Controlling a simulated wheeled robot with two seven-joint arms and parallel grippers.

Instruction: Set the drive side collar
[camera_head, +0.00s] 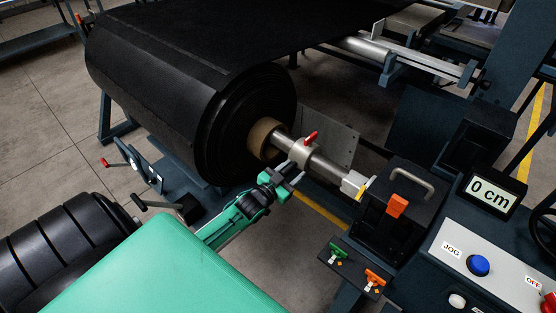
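The collar, a pale ring (301,154) with a red lever (311,138), sits around the silver shaft (326,168). It is a short way out from the brown core (262,140) of the black belt roll (190,85). My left gripper (284,179), green and dark, reaches in from the lower left. Its fingertips are just below the collar, close to its lower side. I cannot tell whether they touch it or how far apart they are. My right gripper is not in view.
The shaft's right end meets a dark block (400,205) with a grey handle and an orange latch. A display (490,192) reads "0 cm". A control panel (490,262) has a blue JOG button. Green and orange clips (355,265) sit on a small dark shelf.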

